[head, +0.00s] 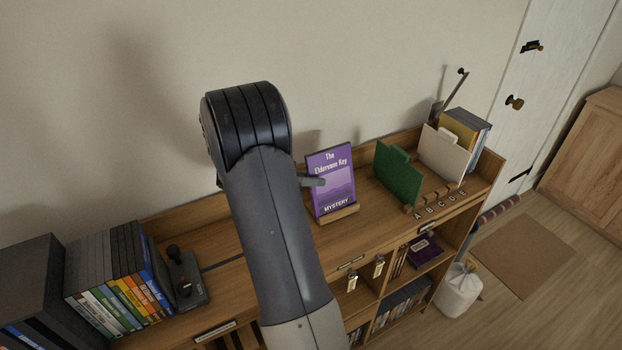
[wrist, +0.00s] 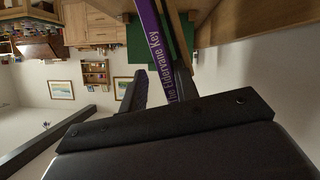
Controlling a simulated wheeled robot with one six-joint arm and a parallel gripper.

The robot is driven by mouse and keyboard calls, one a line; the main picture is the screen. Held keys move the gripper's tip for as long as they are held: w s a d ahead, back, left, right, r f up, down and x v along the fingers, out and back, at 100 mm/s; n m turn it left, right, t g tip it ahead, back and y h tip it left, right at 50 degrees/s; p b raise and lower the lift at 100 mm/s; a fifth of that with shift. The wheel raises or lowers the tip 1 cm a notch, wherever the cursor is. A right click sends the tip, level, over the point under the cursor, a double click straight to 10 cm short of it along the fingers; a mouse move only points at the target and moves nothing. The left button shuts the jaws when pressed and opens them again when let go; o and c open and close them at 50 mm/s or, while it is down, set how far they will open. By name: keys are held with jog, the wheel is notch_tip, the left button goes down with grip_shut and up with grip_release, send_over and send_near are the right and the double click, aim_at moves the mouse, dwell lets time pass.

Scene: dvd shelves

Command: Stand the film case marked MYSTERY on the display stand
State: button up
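The purple MYSTERY film case (head: 331,179), titled The Eldervane Key, stands leaning slightly back on the small wooden display stand (head: 340,215) on the shelf top. Its spine also shows in the wrist view (wrist: 158,45). My gripper is mostly hidden behind my arm in the head view, just left of the case; one finger overlaps the case's left edge. In the wrist view my gripper (wrist: 113,92) has its fingers spread apart with nothing between them. One finger is close to the case; I cannot tell whether it touches.
A green divider (head: 398,175) and a white divider (head: 443,155) stand right of the case, with letters A to E in front. At left are a row of cases (head: 120,290) and a black joystick (head: 184,278). A wall rises behind the shelf.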

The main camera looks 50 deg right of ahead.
jog(key=shift+o, duration=0.6)
jog(key=shift+a, duration=0.1)
jog(key=b+v, duration=0.2)
jog(key=v, duration=0.8)
jog(key=shift+a+r, duration=0.2)
jog(key=shift+a, duration=0.05)
jog(key=shift+w, duration=0.15)
